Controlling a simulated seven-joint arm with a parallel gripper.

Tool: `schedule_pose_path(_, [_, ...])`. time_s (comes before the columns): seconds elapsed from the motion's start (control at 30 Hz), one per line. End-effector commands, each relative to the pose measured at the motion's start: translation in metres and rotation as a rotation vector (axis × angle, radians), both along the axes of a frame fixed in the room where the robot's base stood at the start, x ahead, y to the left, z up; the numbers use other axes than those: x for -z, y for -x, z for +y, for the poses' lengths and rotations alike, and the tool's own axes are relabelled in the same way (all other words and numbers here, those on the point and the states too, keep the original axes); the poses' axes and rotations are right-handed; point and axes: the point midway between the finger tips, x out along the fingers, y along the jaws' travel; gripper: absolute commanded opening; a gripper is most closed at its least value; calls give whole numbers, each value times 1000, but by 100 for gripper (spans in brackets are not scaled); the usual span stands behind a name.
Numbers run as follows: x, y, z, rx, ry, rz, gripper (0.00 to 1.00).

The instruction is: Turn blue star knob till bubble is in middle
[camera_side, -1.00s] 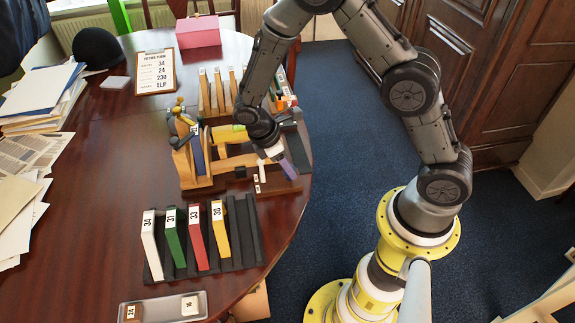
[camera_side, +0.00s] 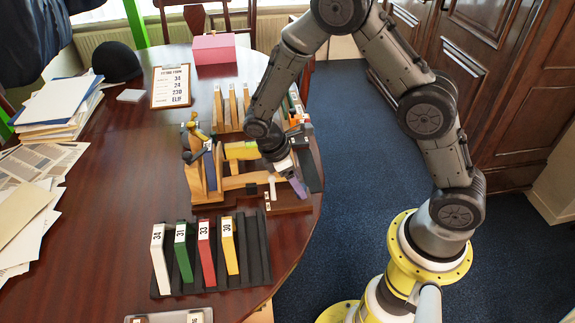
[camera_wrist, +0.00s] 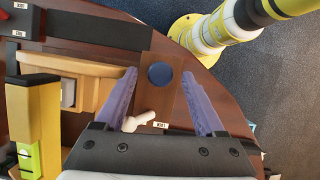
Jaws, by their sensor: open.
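The blue knob (camera_wrist: 160,74) shows in the wrist view as a round disc on a brown wooden base (camera_wrist: 168,98). My gripper (camera_wrist: 160,76) is open, with one purple finger on each side of the knob and gaps between. I cannot tell the height of the fingertips against it. In the side view my gripper (camera_side: 299,187) hangs over the right end of the wooden stand, and the knob is not seen there. A green level vial (camera_wrist: 28,160) sits in a yellow block at the wrist view's lower left, cut by the edge. The bubble's place is too small to tell.
A white lever (camera_wrist: 146,117) and a small label stand close to the fingers. A wooden arm (camera_wrist: 85,75) of the stand lies left of them. A black rack (camera_side: 250,262) with several numbered boards stands in front. A clipboard (camera_side: 171,86) lies behind. The left table middle is clear.

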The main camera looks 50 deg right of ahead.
Motion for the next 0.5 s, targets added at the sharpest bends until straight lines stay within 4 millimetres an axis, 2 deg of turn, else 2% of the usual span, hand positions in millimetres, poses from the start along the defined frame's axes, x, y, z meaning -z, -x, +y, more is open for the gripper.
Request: schedule_pose_path(0.5, [-96,-25,32,-1,-4,-5,71])
